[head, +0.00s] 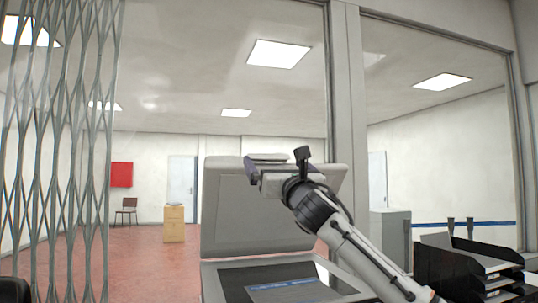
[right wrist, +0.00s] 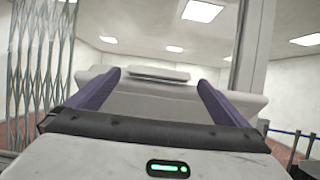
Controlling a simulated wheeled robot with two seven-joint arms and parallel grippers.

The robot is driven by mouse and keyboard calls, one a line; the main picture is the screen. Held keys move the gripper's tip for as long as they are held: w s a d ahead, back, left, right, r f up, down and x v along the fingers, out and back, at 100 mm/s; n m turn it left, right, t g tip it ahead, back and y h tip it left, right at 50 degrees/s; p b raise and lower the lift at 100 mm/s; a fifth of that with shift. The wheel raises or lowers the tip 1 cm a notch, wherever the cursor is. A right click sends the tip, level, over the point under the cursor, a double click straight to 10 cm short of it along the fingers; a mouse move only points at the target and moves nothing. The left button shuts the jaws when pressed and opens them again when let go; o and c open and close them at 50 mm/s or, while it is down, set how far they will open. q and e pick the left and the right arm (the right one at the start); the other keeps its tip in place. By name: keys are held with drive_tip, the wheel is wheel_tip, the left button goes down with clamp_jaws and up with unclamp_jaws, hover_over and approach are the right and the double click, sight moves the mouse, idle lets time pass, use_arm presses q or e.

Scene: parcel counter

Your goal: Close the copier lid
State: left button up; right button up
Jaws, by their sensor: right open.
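The copier lid (head: 235,222) is a grey panel that stands raised, tilted back from the copier (head: 212,285). Below it the dark glass bed shows, with a blue and white sheet (head: 285,291) on it. My right gripper (head: 264,172) is in front of the upper part of the lid and hides some of it. In the right wrist view its two purple fingers are spread apart, with the lid (right wrist: 155,102) beyond and nothing between them. I cannot tell whether the fingers touch the lid. My left gripper is not in view.
Black stacked trays (head: 455,268) stand right of the copier. A folding metal lattice (head: 60,150) is at the left. A window post (head: 347,100) rises behind the copier. Beyond are a wooden cabinet (head: 174,223), a chair (head: 126,211) and open red floor.

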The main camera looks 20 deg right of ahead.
sight(270, 158)
drive_tip(key=p+x, duration=0.2)
drive_tip(key=x, duration=0.3)
drive_tip(key=shift+w+r, duration=0.2)
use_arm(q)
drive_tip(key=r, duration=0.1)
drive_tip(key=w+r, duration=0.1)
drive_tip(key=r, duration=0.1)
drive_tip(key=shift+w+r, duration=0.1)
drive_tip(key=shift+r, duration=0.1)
use_arm(e)
drive_tip(key=shift+w, duration=0.3)
drive_tip(key=c, duration=1.2)
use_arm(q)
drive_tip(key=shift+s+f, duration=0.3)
use_arm(e)
drive_tip(key=shift+f, duration=0.15)
